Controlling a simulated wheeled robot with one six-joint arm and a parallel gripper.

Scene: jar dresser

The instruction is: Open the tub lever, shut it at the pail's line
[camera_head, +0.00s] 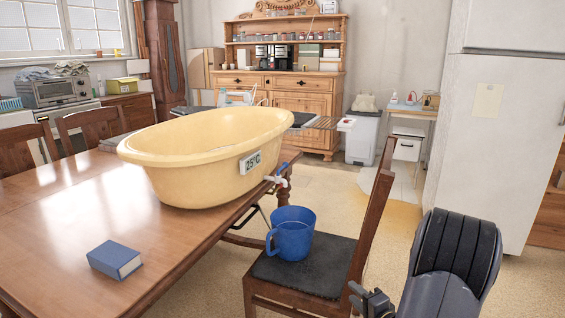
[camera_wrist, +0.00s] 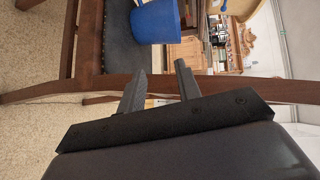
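My gripper (camera_head: 370,297) is at the lower right, apart from the pail. Its fingers (camera_wrist: 160,88) are spread with nothing held.
The chair (camera_head: 372,215) has its back between my gripper and the pail. A blue book (camera_head: 115,259) lies on the table (camera_head: 60,235). A white fridge (camera_head: 500,130) stands at the right. Bare floor (camera_head: 345,195) lies beyond the chair.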

